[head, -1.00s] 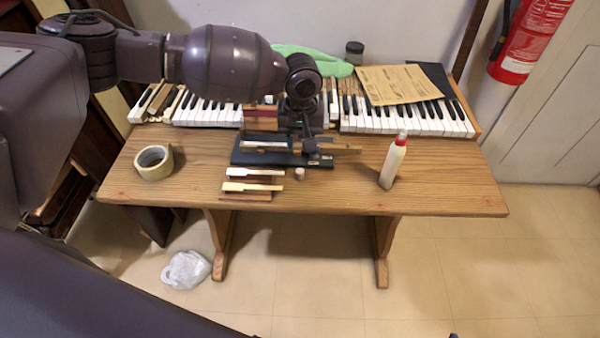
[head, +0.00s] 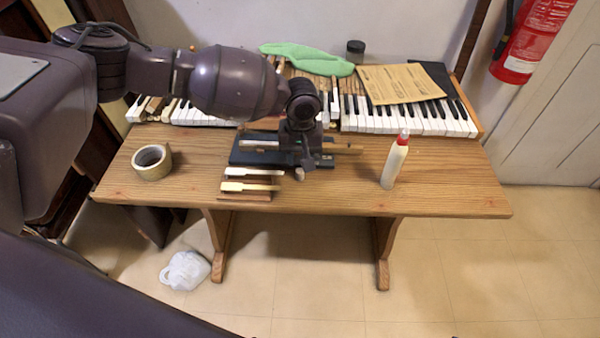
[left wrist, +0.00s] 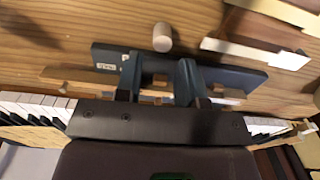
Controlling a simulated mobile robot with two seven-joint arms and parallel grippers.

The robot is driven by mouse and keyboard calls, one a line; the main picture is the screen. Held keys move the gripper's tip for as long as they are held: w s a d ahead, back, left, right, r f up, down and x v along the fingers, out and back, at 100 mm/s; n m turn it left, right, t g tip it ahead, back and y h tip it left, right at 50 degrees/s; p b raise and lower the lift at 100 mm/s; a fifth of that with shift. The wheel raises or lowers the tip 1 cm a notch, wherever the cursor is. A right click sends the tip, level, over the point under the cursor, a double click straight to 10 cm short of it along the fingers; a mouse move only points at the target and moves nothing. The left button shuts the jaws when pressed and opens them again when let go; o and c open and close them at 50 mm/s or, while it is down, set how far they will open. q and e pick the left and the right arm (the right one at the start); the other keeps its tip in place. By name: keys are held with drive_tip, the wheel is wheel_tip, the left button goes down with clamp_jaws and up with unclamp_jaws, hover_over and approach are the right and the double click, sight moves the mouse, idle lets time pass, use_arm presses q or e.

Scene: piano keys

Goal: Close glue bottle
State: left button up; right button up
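The white glue bottle (head: 395,162) with a red tip stands upright on the right part of the wooden table in the head view. A small pale cylinder (head: 300,174), perhaps the cap, stands near the front of the black board. It also shows in the left wrist view (left wrist: 162,37), just beyond my fingertips and roughly between them. My left gripper (left wrist: 158,62) is open and empty, pointing down above the board. In the head view my left gripper (head: 307,165) is close behind the cylinder and partly hides the board. My right gripper is not in view.
The black board (head: 250,158) holds a wooden key piece. Loose white-topped keys (head: 250,187) lie left of the cylinder, and a tape roll (head: 152,162) is farther left. Piano keys (head: 410,118) line the back. The table (head: 450,185) is clear around the bottle.

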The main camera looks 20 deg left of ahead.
use_arm(q)
drive_tip(key=f, duration=0.3)
drive_tip(key=f+b, duration=0.1)
drive_tip(key=shift+s+f, duration=0.25)
drive_tip(key=shift+f, duration=0.35)
drive_tip(key=c, duration=0.5)
clamp_jaws()
drive_tip(key=shift+r, duration=0.55)
wheel_tip(320, 180, up, 9)
drive_tip(key=shift+r+p, duration=0.15)
drive_tip(key=shift+p, duration=0.9)
wheel_tip(320, 180, up, 8)
drive_tip(key=p, duration=0.1)
hover_over(300, 170)
drive_tip(key=shift+r+p, duration=0.3)
drive_tip(key=shift+r, duration=0.5)
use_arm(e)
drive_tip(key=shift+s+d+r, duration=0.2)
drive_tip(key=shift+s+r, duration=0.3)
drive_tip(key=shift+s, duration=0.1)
